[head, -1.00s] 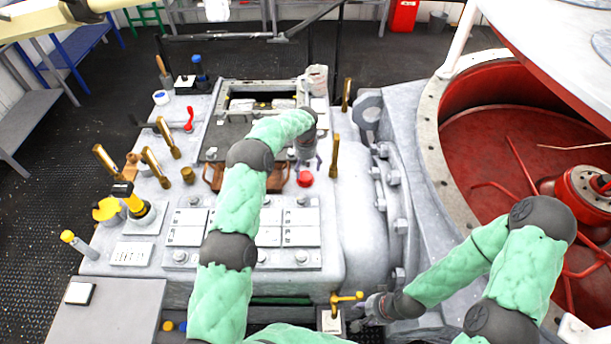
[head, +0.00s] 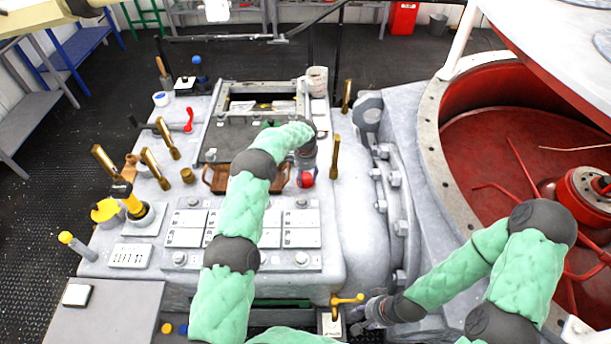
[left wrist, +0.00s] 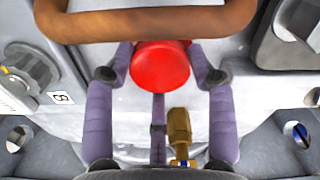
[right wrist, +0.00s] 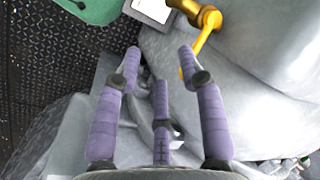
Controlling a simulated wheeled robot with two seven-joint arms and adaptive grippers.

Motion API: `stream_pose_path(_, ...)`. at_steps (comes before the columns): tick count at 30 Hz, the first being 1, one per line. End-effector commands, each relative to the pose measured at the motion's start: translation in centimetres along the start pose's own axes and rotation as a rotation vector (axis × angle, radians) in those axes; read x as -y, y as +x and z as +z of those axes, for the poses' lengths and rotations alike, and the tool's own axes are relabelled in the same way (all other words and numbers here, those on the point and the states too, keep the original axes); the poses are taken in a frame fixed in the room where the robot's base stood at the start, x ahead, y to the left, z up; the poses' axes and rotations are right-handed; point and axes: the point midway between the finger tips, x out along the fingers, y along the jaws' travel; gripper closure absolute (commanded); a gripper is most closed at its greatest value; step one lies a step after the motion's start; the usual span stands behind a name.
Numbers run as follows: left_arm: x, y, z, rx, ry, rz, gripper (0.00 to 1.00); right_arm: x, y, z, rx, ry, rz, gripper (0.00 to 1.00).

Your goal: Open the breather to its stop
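A red round cap (head: 306,178), which I take to be the breather, sits on the grey housing right of a brown handle. In the left wrist view the red cap (left wrist: 160,66) lies between the fingers of my left gripper (left wrist: 160,60). Its two side fingers stand apart, close along either side of the cap, and the third is below it; firm contact cannot be told. The left gripper (head: 307,172) partly covers the cap in the head view. My right gripper (right wrist: 158,60) is open and empty near a yellow lever (right wrist: 205,25), low in the head view (head: 372,312).
The brown handle (left wrist: 150,22) runs close beside the left fingertips. A brass lever (head: 335,157) stands just right of the cap. More brass levers (head: 155,168) and a red-handled lever (head: 188,121) stand at left. A large red basin (head: 490,150) is at right.

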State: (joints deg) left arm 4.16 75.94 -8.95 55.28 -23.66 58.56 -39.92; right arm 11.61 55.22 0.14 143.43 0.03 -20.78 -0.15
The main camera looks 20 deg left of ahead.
Motion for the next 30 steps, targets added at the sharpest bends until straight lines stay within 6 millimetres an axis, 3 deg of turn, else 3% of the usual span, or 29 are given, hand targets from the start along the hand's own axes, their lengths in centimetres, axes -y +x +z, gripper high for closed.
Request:
stream_pose_path(19,0.04,-0.02,-0.14,-0.003,-0.137,-0.002,0.77,-0.25,0.70,-0.02,0.000,0.000,0.000,0.60)
stream_pose_path(20,0.04,-0.02,-0.14,-0.003,-0.137,-0.002,0.41,-0.25,0.70,-0.02,0.000,0.000,0.000,0.60)
stream_pose_path(22,0.04,-0.02,-0.13,-0.003,-0.137,-0.002,0.22,-0.25,0.70,-0.03,0.000,0.000,0.000,0.60)
stream_pose_path(30,0.03,-0.01,-0.08,-0.002,-0.137,-0.001,0.21,-0.25,0.70,-0.03,0.000,0.000,0.000,0.60)
